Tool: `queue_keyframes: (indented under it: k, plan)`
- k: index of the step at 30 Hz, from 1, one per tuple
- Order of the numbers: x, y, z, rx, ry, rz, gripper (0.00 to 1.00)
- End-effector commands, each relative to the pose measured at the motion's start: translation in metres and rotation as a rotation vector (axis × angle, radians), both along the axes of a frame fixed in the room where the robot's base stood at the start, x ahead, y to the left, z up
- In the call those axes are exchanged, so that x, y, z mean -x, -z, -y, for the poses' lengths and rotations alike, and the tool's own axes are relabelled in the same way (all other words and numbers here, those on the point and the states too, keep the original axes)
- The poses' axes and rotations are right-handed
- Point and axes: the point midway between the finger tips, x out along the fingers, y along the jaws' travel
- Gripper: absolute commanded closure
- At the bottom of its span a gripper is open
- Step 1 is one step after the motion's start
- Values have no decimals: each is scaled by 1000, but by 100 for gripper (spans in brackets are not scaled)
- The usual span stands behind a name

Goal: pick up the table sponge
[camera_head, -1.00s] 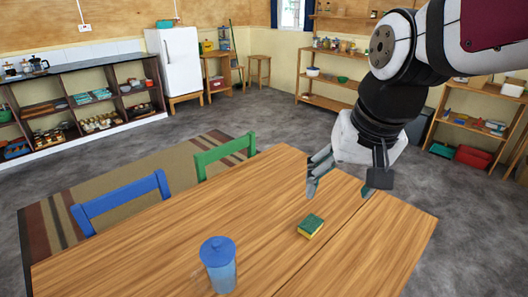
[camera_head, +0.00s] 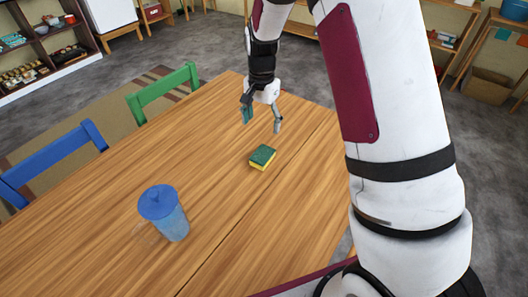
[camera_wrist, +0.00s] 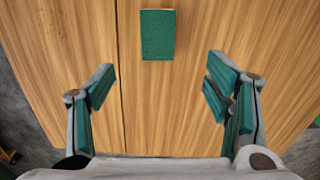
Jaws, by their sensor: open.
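The table sponge (camera_head: 262,158), yellow with a green scouring top, lies flat on the wooden table (camera_head: 215,215). My gripper (camera_head: 261,121) is open and empty above the table, a little beyond the sponge in the head view. In the wrist view the sponge (camera_wrist: 158,35) lies green side up at the top middle. It is ahead of the two spread green-padded fingers (camera_wrist: 162,90), apart from them and roughly between their lines.
A blue-lidded pitcher (camera_head: 165,214) stands on the table to the left of the sponge. A green chair (camera_head: 163,93) and a blue chair (camera_head: 50,157) stand along the table's left side. The tabletop around the sponge is clear.

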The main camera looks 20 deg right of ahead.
Motion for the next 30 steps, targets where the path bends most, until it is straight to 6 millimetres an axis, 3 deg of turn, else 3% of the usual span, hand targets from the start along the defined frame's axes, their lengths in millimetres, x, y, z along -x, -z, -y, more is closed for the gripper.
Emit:
queue_keyframes:
  k: [5,15,25,30]
  plan:
    - [-3,17,0,2,13,-7,28]
    - [-1,77,0,2,13,-9,28]
    - [1,103,0,1,12,-8,28]
    - [6,128,0,1,13,-9,28]
